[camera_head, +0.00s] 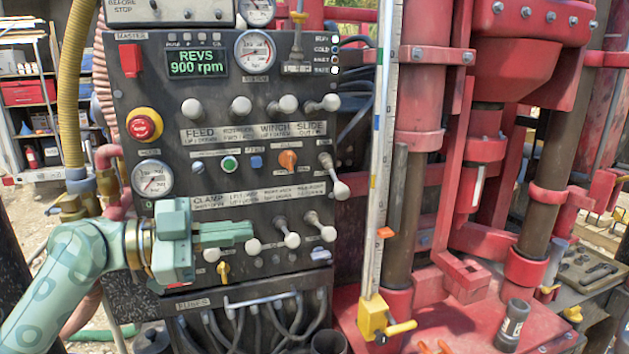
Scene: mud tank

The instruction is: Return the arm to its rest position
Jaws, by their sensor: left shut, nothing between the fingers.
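My left arm (70,275) is pale green and comes in from the lower left. My left gripper (250,232) is shut and empty, its fingers pointing right in front of the lower part of the dark control panel (135,90). It is close to the lower row of white-knobbed levers, near the lever knob (253,246) just below its fingertips. I cannot tell whether it touches that knob. My right gripper is not in view.
A red emergency button (141,126) and a gauge (152,178) sit on the panel's left. A display (197,63) reads REVS 900 rpm. A ruled mast (378,180) and red machinery (520,60) stand to the right. A yellow hose (70,90) rises on the left.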

